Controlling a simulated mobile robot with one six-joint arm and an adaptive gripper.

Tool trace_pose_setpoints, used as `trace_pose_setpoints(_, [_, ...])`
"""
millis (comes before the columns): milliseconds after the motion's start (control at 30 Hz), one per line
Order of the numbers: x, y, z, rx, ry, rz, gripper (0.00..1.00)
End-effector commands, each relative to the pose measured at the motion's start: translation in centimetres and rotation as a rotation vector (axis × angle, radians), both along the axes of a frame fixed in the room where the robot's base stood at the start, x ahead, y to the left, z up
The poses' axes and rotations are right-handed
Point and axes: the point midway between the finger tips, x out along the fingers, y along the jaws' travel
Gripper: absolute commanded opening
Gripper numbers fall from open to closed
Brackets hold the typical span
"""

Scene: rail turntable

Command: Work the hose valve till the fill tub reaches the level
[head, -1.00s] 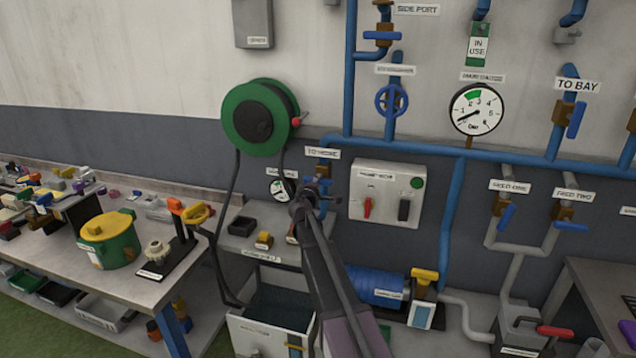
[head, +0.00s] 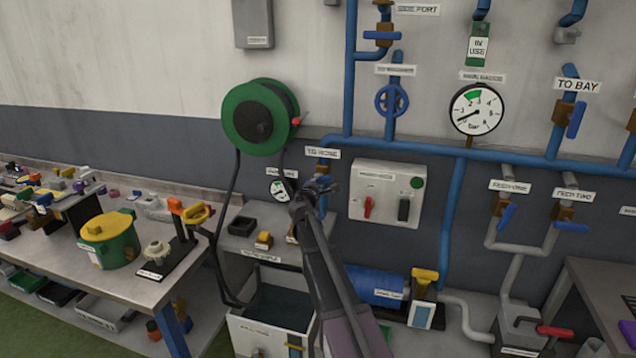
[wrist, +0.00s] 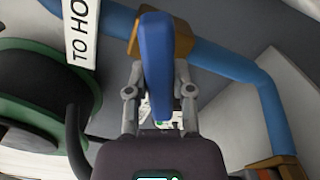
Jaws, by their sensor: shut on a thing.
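The hose valve under the "TO HOSE" sign (head: 322,153) sits on the blue pipe, mostly hidden by my arm in the head view. In the wrist view its blue lever (wrist: 156,65) stands between my fingers, with the brown valve body (wrist: 180,38) behind it. My gripper (wrist: 158,95) is shut on this lever; in the head view my gripper (head: 318,186) is at the valve. The fill tub (head: 262,338) is a white box on the floor with dark water inside. The exact water level is hard to tell.
A green hose reel (head: 258,117) hangs on the wall, its black hose running down to the tub. A grey switch box (head: 385,192) is right of my gripper. A small gauge (head: 280,190) is on its left. A blue pump (head: 375,286) stands below.

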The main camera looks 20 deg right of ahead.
Motion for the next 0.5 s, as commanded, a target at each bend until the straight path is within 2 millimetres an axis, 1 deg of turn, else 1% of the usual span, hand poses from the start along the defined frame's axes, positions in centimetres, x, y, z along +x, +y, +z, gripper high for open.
trace_pose_setpoints(333, [0.1, -0.04, 0.03, -0.013, 0.008, 0.0, 0.0])
trace_pose_setpoints(367, [0.1, -0.04, 0.03, -0.012, 0.007, 0.0, 0.4])
trace_pose_setpoints(400, [0.1, -0.04, 0.03, -0.012, 0.007, 0.0, 0.51])
trace_pose_setpoints(433, [0.09, -0.03, 0.03, -0.012, 0.007, 0.0, 0.6])
trace_pose_setpoints(467, [0.09, -0.03, 0.03, -0.012, 0.007, 0.0, 0.66])
trace_pose_setpoints(500, [0.08, -0.03, 0.02, -0.011, 0.007, 0.0, 0.66])
